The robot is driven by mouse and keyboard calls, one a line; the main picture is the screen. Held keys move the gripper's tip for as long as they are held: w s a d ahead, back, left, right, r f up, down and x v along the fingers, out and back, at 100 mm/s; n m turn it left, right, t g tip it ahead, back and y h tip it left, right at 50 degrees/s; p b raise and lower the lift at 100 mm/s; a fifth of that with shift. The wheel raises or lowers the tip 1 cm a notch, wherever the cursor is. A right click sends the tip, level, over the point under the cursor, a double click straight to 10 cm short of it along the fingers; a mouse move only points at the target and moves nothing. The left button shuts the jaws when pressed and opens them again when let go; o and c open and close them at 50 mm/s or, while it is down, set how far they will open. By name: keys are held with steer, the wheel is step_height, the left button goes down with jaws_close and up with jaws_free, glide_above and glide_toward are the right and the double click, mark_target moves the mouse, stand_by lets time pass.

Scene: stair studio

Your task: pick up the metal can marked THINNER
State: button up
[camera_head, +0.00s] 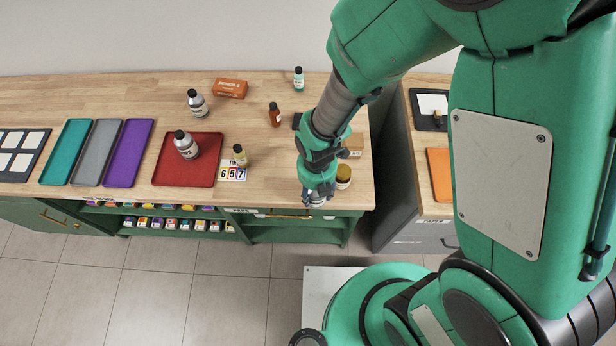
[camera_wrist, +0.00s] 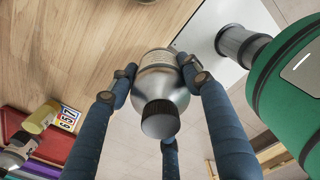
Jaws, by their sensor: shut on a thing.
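A silver metal can (camera_wrist: 160,70) with a black ribbed cap is in the middle of the wrist view. My gripper (camera_wrist: 157,80) has its blue fingers closed around it, with fingertips touching its sides. The can's label is partly in view, but I cannot read its words. In the head view my gripper (camera_head: 316,195) is at the front edge of the wooden bench (camera_head: 280,178), and the can is mostly hidden there. I cannot tell whether the can touches the bench.
A red tray (camera_head: 165,178) holds a black-capped bottle (camera_head: 187,148). Beside it are a yellow bottle (camera_head: 240,156) and number card (camera_head: 233,174). An amber jar (camera_head: 344,175) and cardboard box (camera_head: 354,143) stand close to my gripper. A similar black-capped bottle (camera_head: 198,105) stands farther back.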

mark_target(322, 204)
steer(key=shift+s+d+r, duration=0.1)
steer(key=shift+s+d, duration=0.2)
steer(key=shift+s, duration=0.3)
steer(key=shift+s+d+r, duration=0.1)
steer(key=shift+s+d, duration=0.25)
steer(key=shift+s, duration=0.3)
steer(key=shift+s+d, duration=0.3)
steer(key=shift+s, duration=0.3)
